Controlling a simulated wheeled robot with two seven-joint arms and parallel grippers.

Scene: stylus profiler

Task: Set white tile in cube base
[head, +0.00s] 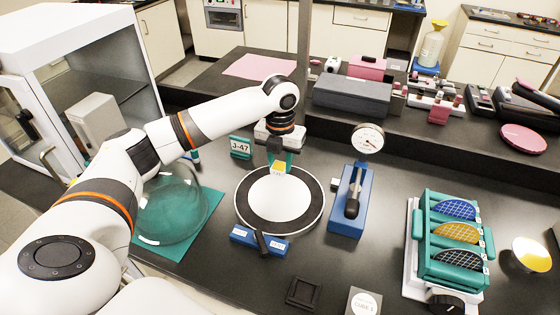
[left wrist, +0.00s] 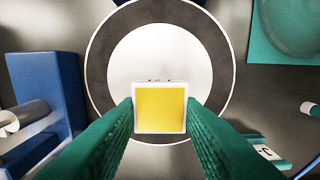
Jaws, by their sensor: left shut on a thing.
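My left gripper (head: 279,165) is shut on a small square tile with a white rim and a yellow face; the tile shows in the left wrist view (left wrist: 160,108) between the green fingers. The gripper and tile are over the upper part of a round white disc (head: 279,199) with a black ring; I cannot tell whether the tile touches it. At the front edge, a dark square frame (head: 303,292) lies flat, left of a pale block marked CUBE 1 (head: 364,302). I cannot tell which of these is the cube base. My right gripper is not in view.
A blue stand with a dial gauge (head: 349,200) is right of the disc, and a blue block with a black handle (head: 260,241) is in front. A teal rack of wafers (head: 455,240) stands at the right. A clear dome (head: 170,205) is at the left.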

